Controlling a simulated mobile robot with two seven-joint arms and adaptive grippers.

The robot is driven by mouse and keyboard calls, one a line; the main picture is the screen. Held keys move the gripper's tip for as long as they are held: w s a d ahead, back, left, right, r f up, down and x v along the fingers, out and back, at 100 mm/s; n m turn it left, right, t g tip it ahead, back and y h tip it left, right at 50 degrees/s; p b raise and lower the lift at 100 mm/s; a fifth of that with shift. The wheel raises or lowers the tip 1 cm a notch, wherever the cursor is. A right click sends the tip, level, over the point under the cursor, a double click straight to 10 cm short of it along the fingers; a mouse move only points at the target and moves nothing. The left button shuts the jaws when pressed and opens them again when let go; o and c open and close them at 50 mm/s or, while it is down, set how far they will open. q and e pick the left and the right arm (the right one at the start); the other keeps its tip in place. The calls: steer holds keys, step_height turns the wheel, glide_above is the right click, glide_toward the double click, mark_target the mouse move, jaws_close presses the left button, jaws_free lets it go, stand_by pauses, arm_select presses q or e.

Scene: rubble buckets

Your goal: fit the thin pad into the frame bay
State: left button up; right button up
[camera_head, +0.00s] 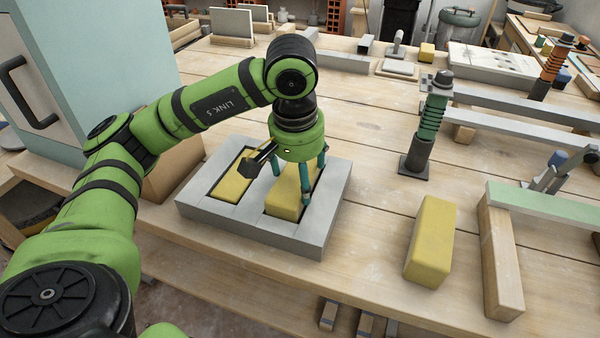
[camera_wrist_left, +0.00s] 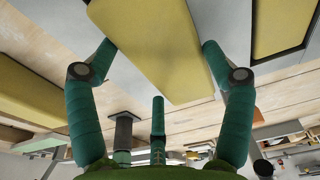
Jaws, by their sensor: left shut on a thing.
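A grey frame (camera_head: 235,219) with two bays lies on the wooden bench; its edge also shows in the wrist view (camera_wrist_left: 222,25). My left gripper (camera_head: 292,190) points down over the right bay, shut on a yellow pad (camera_head: 284,204), its fingers at the pad's sides. In the wrist view this pad (camera_wrist_left: 150,45) is between the fingers. It stands above the frame's top, with dark gaps beside it; its lower end is hidden, so its depth in the bay is unclear. Another yellow pad (camera_head: 232,187) lies low in the left bay. My right gripper is not in view.
A loose yellow block (camera_head: 431,240) lies on the bench right of the frame, near a wooden bar (camera_head: 498,255). A green-and-black post (camera_head: 427,125) stands behind it. A pale blue cabinet (camera_head: 95,60) stands at left. Bench between frame and block is clear.

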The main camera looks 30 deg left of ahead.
arm_select(q)
steer(key=shift+f, duration=0.35)
steer(key=shift+f, duration=0.1)
